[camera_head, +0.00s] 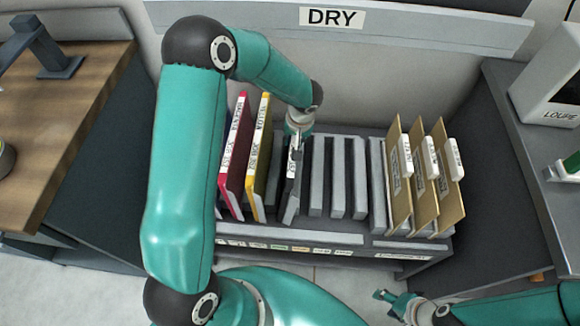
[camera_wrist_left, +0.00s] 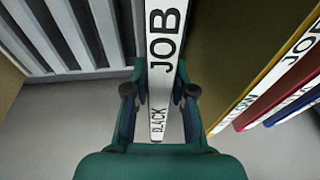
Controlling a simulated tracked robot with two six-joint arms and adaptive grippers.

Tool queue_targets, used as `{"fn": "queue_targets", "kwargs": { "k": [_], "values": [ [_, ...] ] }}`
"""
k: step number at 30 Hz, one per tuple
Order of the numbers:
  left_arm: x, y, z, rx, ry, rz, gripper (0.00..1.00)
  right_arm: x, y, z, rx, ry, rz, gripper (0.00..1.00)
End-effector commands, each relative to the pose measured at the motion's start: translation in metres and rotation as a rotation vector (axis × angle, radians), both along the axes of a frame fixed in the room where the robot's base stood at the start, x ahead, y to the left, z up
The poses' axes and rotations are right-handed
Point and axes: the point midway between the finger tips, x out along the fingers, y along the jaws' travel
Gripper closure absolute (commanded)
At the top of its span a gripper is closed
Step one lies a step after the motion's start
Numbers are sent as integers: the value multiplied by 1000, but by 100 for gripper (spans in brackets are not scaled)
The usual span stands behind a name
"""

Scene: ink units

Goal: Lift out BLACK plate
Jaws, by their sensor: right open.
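The black plate (camera_head: 291,186) stands in a slot of the grey rack, its white label facing front. In the left wrist view its label (camera_wrist_left: 161,75) reads JOB and BLACK. My left gripper (camera_head: 298,135) is at the plate's upper part and hides its top. In the left wrist view my left gripper's fingers (camera_wrist_left: 160,91) lie close against both sides of the plate, shut on it. My right gripper (camera_head: 386,302) is open and empty at the lower edge, well in front of the rack.
A yellow plate (camera_head: 259,160) and a red plate (camera_head: 236,160) stand left of the black one; a blue one (camera_wrist_left: 298,104) shows in the wrist view. Empty slots (camera_head: 337,175) lie to the right, then several tan cards (camera_head: 397,180). A DRY rail (camera_head: 400,24) runs behind.

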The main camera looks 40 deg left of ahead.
Motion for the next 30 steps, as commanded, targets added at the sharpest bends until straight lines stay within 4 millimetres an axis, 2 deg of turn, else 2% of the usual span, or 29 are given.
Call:
{"fn": "queue_targets", "kwargs": {
  "k": [7, 10, 30],
  "values": [
    [0, 0, 1, 0, -1, 0, 100, 0, 0, 1, 0, 0, 0, 47],
    [1, 0, 8, 0, -2, 0, 100, 0, 0, 4, 0, 0, 0, 47],
    [1, 0, 88, 1, -3, -1, 100, 0, 0, 44, 0, 0, 0, 47]
  ]
}}
